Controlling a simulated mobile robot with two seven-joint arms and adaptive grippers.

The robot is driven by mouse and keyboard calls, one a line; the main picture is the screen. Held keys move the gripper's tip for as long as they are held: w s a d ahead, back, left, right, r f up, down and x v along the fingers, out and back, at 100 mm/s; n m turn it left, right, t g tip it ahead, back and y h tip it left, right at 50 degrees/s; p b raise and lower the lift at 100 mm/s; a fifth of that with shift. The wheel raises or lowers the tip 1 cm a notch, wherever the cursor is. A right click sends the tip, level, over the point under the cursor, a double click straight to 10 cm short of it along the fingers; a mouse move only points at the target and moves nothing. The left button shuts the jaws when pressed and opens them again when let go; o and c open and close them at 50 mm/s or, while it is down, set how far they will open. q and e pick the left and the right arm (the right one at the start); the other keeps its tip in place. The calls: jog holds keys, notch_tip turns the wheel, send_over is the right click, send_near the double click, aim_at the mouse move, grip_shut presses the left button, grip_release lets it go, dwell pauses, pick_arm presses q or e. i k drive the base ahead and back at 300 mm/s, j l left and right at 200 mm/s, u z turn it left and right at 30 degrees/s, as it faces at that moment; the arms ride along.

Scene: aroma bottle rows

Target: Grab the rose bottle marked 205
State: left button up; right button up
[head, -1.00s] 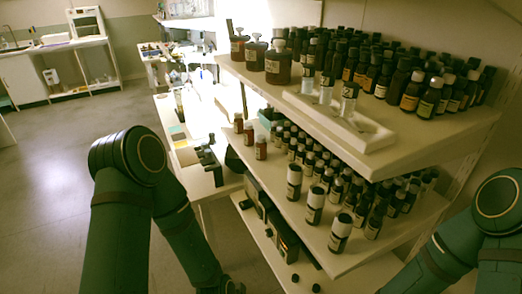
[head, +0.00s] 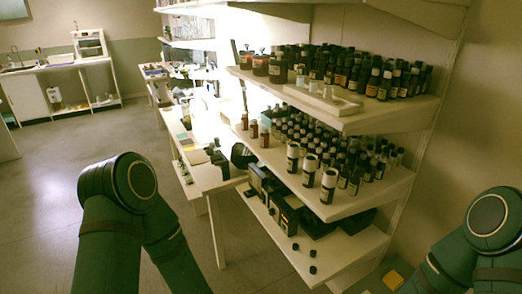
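Many dark bottles with pale labels stand in rows on a shelf unit. On the upper shelf (head: 352,122), dark bottles (head: 340,78) stand behind a white tray, with several larger amber jars (head: 260,66) at its left end. On the middle shelf (head: 350,207), small bottles (head: 320,143) stand in rows, with larger white-capped bottles (head: 328,186) along the front edge. The labels are too small to read, so I cannot tell which bottle is the rose one marked 205. My green arms show at lower left and lower right. Neither gripper is in view.
A lower shelf (head: 318,270) holds dark boxes (head: 283,217) and small black caps. A white tray (head: 322,100) lies on the upper shelf. A side table (head: 205,183) stands left of the shelves. The floor (head: 50,190) at left is clear.

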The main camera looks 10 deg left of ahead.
aim_at(264, 136)
jog(key=k+z, duration=0.25)
jog(key=z, duration=0.2)
jog(key=k+l+z, duration=0.15)
jog(key=z, duration=0.3)
jog(key=j+z, duration=0.55)
jog(key=z, duration=0.2)
jog(key=j, duration=0.65)
jog(key=i+j, duration=0.15)
jog(key=j, duration=1.15)
jog(key=i, duration=0.05)
